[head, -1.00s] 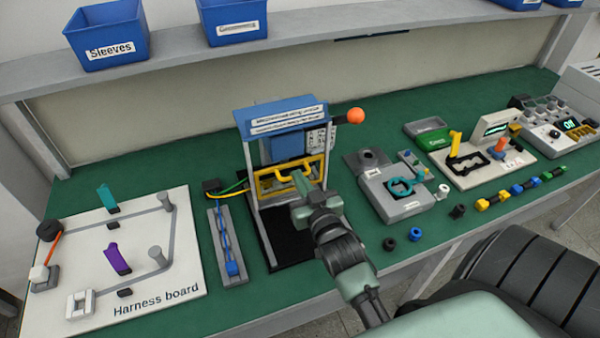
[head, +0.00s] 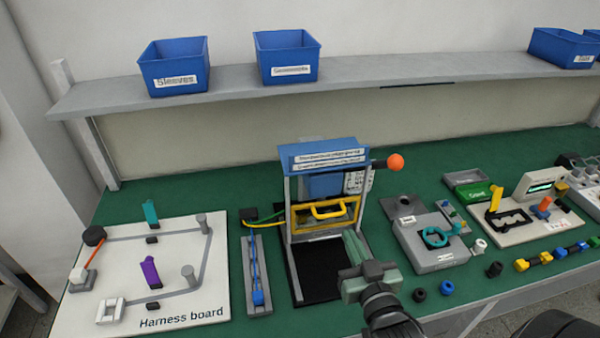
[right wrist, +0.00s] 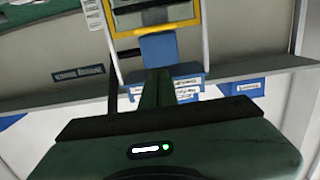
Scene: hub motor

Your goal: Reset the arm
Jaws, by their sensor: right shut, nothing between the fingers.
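My right gripper (head: 353,240) is shut and empty in the head view. It is just in front and to the right of the blue-topped press (head: 318,152), apart from its yellow guard handle (head: 328,210). In the right wrist view my closed fingers (right wrist: 157,88) point toward the press, with its yellow frame (right wrist: 150,33) beyond them. My right arm comes in from the bottom of the head view. My left gripper is in no view.
The harness board (head: 62,315) lies at left and a narrow grey tray (head: 247,280) beside the press. A grey fixture (head: 430,258), black and blue rings and a yellow-clip station (head: 520,226) stand at right. Blue bins (head: 175,66) sit on the shelf (head: 355,80).

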